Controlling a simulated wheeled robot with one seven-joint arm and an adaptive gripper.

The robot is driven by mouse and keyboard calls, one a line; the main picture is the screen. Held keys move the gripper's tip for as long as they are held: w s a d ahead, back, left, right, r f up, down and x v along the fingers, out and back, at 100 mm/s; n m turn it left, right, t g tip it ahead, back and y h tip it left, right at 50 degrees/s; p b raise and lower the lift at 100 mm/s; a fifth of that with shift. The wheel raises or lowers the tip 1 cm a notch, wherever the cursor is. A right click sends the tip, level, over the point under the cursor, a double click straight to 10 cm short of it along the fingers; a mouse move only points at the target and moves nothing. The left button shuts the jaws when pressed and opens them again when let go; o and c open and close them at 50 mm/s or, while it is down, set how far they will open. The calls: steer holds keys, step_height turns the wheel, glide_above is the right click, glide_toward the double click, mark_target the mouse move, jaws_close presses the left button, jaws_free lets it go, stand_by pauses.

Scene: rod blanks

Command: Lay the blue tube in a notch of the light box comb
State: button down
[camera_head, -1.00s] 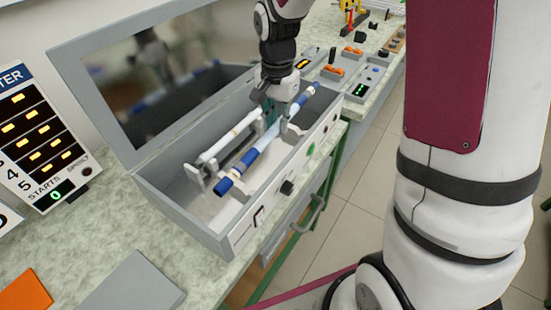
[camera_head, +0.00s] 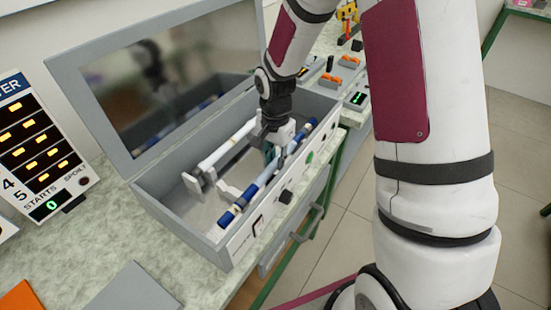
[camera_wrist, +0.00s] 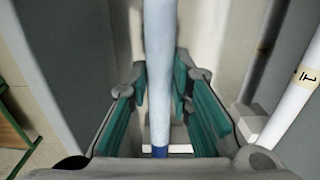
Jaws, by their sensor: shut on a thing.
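The blue tube (camera_head: 255,186) is pale blue in the middle with dark blue bands at its ends. My gripper (camera_head: 271,155) is shut on it near its middle. The tube slants along the front wall of the light box (camera_head: 165,212), overlapping that wall in the head view; its height above the box floor cannot be told. In the wrist view the tube (camera_wrist: 158,60) runs between the teal finger pads of my gripper (camera_wrist: 161,85). The pale grey comb (camera_head: 228,192) is inside the box, behind the tube, partly hidden by my gripper.
A white tube (camera_head: 225,150) rests on the comb farther back; its label shows in the wrist view (camera_wrist: 306,77). The box's raised lid (camera_head: 95,105) stands behind. A counter panel (camera_head: 40,140) is at left, and a grey plate (camera_head: 135,288) lies on the bench.

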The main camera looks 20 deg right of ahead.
mark_target(276, 161)
steer(key=shift+f, duration=0.1)
steer(key=c, duration=1.4)
jaws_free()
steer(key=shift+c, duration=0.2)
step_height(276, 161, up, 12)
steer(key=r, duration=0.1)
steer(key=s+r+n+t, duration=0.2)
steer(key=s+r+n, duration=0.3)
steer(key=s+r, duration=0.65)
steer(key=s+r+n+t, duration=0.1)
steer(key=s+n, duration=0.4)
steer(key=s, duration=0.8)
steer(key=shift+s+d+r+n+t, duration=0.15)
steer(key=shift+s+r+n+t, duration=0.05)
steer(key=shift+s+n+t, duration=0.2)
